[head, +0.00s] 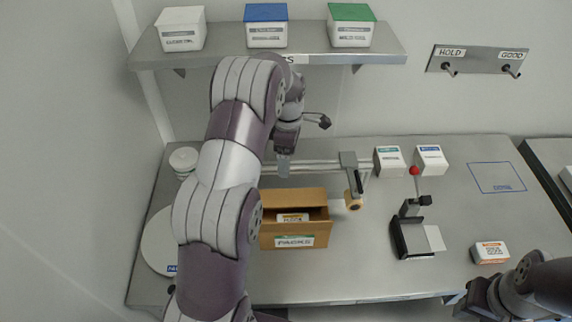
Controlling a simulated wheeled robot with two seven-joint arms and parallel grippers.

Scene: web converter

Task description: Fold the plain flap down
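A brown cardboard box (292,228) labelled PACKS stands on the grey table, with its top at least partly open. A small white and orange pack (292,217) shows inside. A plain brown panel (290,196) stands up along the box's back edge; I cannot tell for sure that it is the plain flap. My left arm hides the box's left end. My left gripper (284,165) points down behind the box, above the table and apart from the panel; its finger opening cannot be made out. My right gripper (462,302) is low at the bottom right, far from the box, its fingers unclear.
A rail with a grey post (350,176) runs behind the box. A black press with a red-knobbed lever (414,172) stands to the right. A shelf (380,48) overhangs the back.

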